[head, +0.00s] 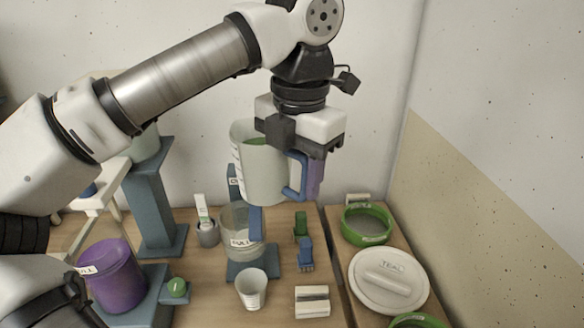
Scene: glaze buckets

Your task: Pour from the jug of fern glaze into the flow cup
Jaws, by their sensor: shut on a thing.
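A pale jug (262,178) with a blue handle (293,182) hangs in the air at the centre, green glaze (257,141) showing inside its mouth. It looks nearly upright. My gripper (309,172) is shut on the jug's handle, at its right side. Below the jug is a clear vessel (240,247) with a partly readable white label, at a blue-grey stand. A small white cup (252,292) with marks stands in front of it. I cannot tell for sure which of these is the flow cup. The jug hides the top of the stand.
A purple bucket (113,275) stands at left near a blue-grey pillar (155,210). A small grey pot (208,235) is left of the clear vessel. A lidded white bucket labelled TEAL (388,283) and a green-rimmed sieve (366,225) lie right, by the wall.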

